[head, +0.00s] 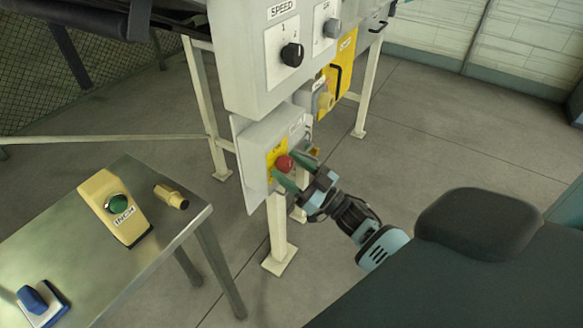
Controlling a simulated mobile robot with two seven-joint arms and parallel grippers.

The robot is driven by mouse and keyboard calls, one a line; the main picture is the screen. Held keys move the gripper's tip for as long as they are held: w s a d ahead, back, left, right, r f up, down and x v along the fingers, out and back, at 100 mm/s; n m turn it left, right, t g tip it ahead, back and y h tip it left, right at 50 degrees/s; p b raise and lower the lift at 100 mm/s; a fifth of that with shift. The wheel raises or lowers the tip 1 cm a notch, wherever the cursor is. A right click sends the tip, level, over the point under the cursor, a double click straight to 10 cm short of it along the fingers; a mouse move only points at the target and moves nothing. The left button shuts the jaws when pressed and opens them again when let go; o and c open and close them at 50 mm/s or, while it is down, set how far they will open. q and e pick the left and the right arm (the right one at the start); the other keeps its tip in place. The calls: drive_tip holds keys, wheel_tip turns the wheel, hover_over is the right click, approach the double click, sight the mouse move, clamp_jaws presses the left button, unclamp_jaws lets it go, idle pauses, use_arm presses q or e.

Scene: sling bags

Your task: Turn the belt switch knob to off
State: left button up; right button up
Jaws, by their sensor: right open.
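A red knob (284,162) sits on a yellow plate (271,172) on the lower grey box (254,146). My right gripper (286,166) is open, with one green finger on each side of the red knob. I cannot tell whether the fingers touch it. The small lettering on the yellow plate is too small to read. Above, a black knob (291,54) sits under a SPEED label, and a grey knob (332,27) is on the plate beside it. I cannot tell from lettering which is the belt switch. My left gripper is not in view.
A metal table (152,197) at the lower left holds a beige box with a green button (118,204), a small tan cylinder (171,196) and a blue switch (40,300). A yellow box (345,55) hangs behind the panel. Cream legs (278,230) stand near my gripper.

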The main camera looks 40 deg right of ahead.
drive_tip(key=c, duration=1)
